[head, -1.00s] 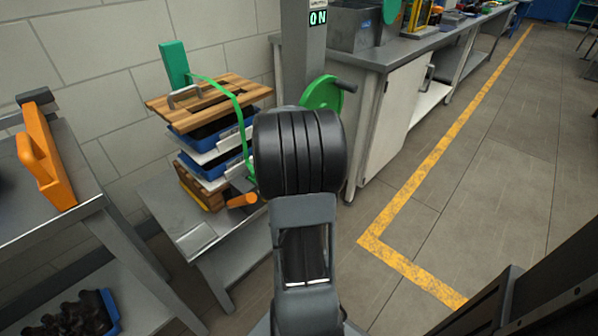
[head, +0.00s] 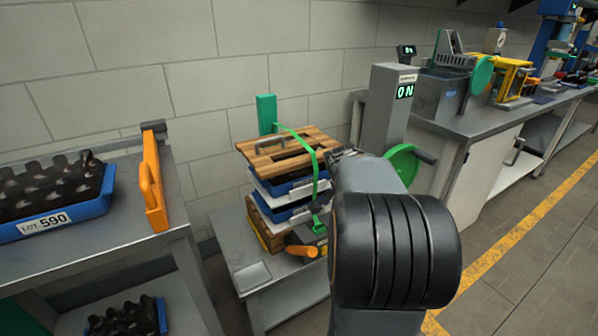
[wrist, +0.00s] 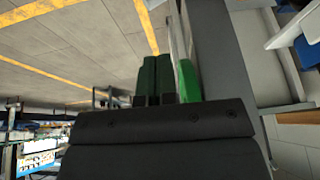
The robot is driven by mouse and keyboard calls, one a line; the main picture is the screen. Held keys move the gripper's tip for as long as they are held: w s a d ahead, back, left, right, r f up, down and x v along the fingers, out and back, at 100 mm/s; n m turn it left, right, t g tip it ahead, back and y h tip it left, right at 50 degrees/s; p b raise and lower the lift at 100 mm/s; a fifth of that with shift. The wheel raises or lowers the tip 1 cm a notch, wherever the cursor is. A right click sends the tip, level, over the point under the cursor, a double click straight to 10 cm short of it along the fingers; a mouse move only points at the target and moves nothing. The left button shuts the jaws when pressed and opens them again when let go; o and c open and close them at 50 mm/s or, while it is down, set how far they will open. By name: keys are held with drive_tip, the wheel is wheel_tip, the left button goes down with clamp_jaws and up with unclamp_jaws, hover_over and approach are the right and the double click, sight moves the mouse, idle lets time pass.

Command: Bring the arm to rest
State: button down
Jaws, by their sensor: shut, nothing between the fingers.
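My gripper (wrist: 156,80) shows in the wrist view as two dark green fingers side by side, close together and empty. In the head view my arm rises at the centre right, its large black joint in front, and the far end reaches toward the strapped stack. The gripper's fingers are not clear there. The stack (head: 290,148) has a wooden board with a handle on top, blue trays with white sheets below, and a green strap over it. I cannot tell in the head view whether my arm touches the stack.
A blue tray (head: 82,213) of dark bottles, labelled LOT 590, sits on the left bench beside an orange handle (head: 152,182). A grey post (head: 385,110) reading ON and a green wheel (head: 402,165) stand behind my arm. Open floor (head: 535,255) lies at the right.

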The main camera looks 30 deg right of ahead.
drive_tip(key=s+a+r+n+t+y+p, duration=0.1)
drive_tip(key=a+r+n+p, duration=0.5)
drive_tip(key=a, duration=0.3)
drive_tip(key=s+a+r+n+t+y+p, duration=0.1)
drive_tip(key=s+a+r+n+y+p, duration=0.1)
drive_tip(key=a+r+n+p, duration=0.4)
drive_tip(key=s+a+r+n+t+y+p, duration=0.1)
drive_tip(key=a+r+n+p, duration=0.5)
drive_tip(key=a, duration=0.8)
drive_tip(key=r+p, duration=0.1)
drive_tip(key=p, duration=0.2)
drive_tip(key=shift+s+r+y, duration=0.15)
drive_tip(key=shift+s+y, duration=0.15)
drive_tip(key=shift+s, duration=0.1)
drive_tip(key=shift+a, duration=0.1)
